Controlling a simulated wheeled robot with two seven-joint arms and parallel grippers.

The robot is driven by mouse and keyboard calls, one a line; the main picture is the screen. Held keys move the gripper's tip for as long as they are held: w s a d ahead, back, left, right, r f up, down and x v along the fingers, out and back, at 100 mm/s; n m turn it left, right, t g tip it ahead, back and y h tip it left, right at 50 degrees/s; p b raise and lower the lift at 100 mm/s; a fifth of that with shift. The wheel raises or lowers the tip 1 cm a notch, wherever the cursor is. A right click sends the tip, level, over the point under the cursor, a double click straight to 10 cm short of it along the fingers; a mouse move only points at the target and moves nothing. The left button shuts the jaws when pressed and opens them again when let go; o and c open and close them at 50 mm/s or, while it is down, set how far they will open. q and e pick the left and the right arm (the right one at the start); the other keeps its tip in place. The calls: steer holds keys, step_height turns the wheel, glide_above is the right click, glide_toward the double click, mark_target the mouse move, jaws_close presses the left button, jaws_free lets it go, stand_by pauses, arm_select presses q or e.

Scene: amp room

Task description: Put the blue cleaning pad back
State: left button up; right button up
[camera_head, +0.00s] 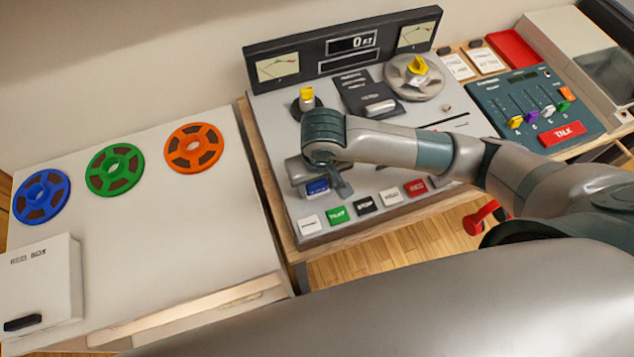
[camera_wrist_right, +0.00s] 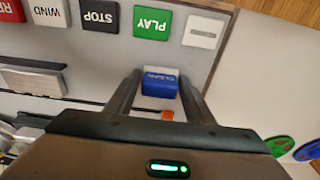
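The blue cleaning pad (camera_head: 317,187) is a small blue block at the left part of the tape machine's deck, above the row of push buttons. My right gripper (camera_head: 325,183) points down over it, with fingers on either side. In the right wrist view the pad (camera_wrist_right: 158,86) shows a blue face with white lettering and a white part, between the two fingertips of my right gripper (camera_wrist_right: 158,80). I cannot tell whether the fingers press on it or whether it rests on the deck. My left gripper is in no view.
Push buttons (camera_head: 364,204) line the machine's front edge. A yellow-topped spindle (camera_head: 307,99) stands just behind my right wrist. The white table (camera_head: 200,240) at left carries blue, green and orange reels and a reel box (camera_head: 50,285). A mixer (camera_head: 535,110) stands at right.

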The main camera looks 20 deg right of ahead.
mark_target(318, 194)
steer(key=shift+o, duration=0.9)
steer(key=shift+r, duration=0.1)
steer(key=shift+r, duration=0.6)
step_height(318, 194, up, 11)
steer(key=s+b, duration=0.1)
steer(key=b, duration=0.1)
steer(key=shift+s+b, duration=0.25)
steer(key=shift+b, duration=0.05)
steer(key=shift+f, duration=0.1)
